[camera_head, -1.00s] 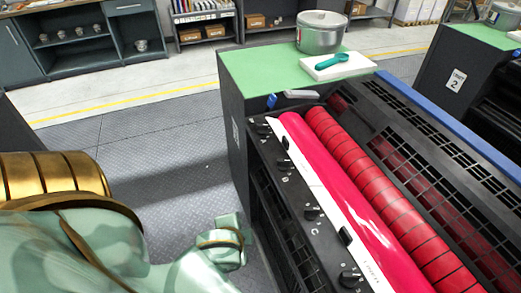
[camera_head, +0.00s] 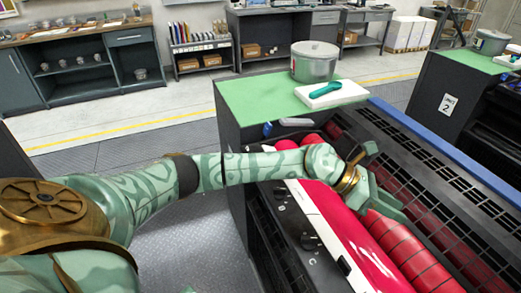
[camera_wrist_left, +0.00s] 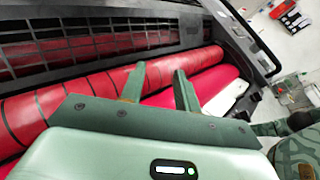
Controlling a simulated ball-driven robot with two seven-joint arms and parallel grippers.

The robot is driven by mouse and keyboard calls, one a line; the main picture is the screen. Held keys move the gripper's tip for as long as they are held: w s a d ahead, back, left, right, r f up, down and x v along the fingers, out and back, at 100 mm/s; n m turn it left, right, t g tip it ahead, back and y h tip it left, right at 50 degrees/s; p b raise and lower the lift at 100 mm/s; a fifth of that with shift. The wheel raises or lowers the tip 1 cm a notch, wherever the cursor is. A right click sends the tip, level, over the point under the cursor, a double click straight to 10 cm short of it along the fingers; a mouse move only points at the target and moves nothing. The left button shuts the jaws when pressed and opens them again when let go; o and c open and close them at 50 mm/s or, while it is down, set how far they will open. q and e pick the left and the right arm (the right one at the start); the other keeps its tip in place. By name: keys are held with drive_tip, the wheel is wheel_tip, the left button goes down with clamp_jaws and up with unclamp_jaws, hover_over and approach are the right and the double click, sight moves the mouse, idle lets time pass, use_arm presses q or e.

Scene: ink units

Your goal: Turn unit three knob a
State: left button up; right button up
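The ink unit in front of me has a black control strip (camera_head: 293,222) with dark knobs along its left edge. Two knobs show, one upper (camera_head: 280,191) and one lower (camera_head: 307,241) beside a letter C. The far end of the strip, where another knob stood, is hidden behind my left arm. My left gripper (camera_head: 376,178) is above the red rollers, right of the strip and apart from the knobs. In the left wrist view its two fingers (camera_wrist_left: 159,82) are spread with nothing between them, over the red and pink rollers. My right gripper is not in view.
A silver pot (camera_head: 314,62) and a white board (camera_head: 332,94) with a teal tool (camera_head: 326,88) stand on the green top (camera_head: 255,95) behind. A black grille (camera_head: 450,165) lies right of the rollers. Another unit marked 2 (camera_head: 449,103) stands farther right. Floor is clear at left.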

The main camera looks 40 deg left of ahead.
use_arm(q)
drive_tip(key=w+a+r+m+g+y, duration=0.1)
drive_tip(key=w+a+r+y, duration=0.3)
drive_tip(key=a, duration=1.1)
drive_tip(key=w+a+f+g+y, duration=0.1)
drive_tip(key=a+y, duration=0.6)
drive_tip(key=a, duration=0.7)
drive_tip(key=s+a+r+n+g+y, duration=0.25)
drive_tip(key=a+r, duration=0.35)
drive_tip(key=a, duration=0.6)
drive_tip(key=shift+t, duration=0.25)
drive_tip(key=f+b, duration=0.1)
drive_tip(key=f, duration=0.4)
drive_tip(key=f+b, duration=0.1)
drive_tip(key=f, duration=0.4)
drive_tip(key=f+b, duration=0.2)
drive_tip(key=f, duration=0.3)
drive_tip(key=shift+s+d+f, duration=0.25)
drive_tip(key=shift+s+f, duration=0.1)
drive_tip(key=shift+f, duration=0.05)
clamp_jaws()
